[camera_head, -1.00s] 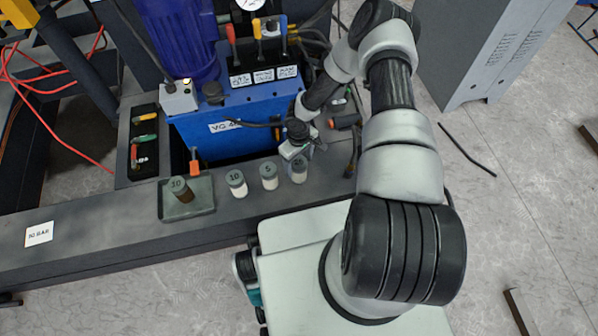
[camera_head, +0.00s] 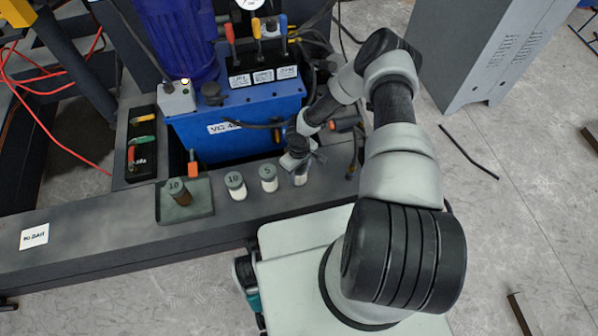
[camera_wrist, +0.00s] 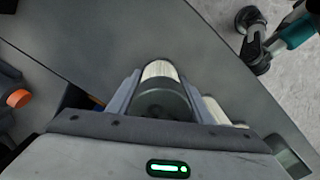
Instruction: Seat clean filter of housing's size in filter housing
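My gripper (camera_head: 300,160) is low over the right-most of three clean white filters in a row. This filter (camera_head: 301,179) stands upright on the dark ledge. In the wrist view my gripper (camera_wrist: 160,90) has one finger on each side of its dark cap and pleated body (camera_wrist: 160,70); whether they press on it I cannot tell. The middle filter (camera_head: 268,178) is marked 5, the left one (camera_head: 236,186) 10. A brown filter (camera_head: 179,192) marked 10 stands in a shallow tray (camera_head: 203,207). I cannot surely pick out the filter housing; a dark round fitting (camera_head: 212,93) sits on the blue unit.
The blue unit (camera_head: 222,145) with labelled levers stands behind the ledge (camera_head: 110,245). An orange-topped part (camera_head: 193,168) stands behind the tray. A tool tray (camera_head: 142,148) lies at left. In the wrist view a neighbouring filter (camera_wrist: 217,110) is close beside my right finger.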

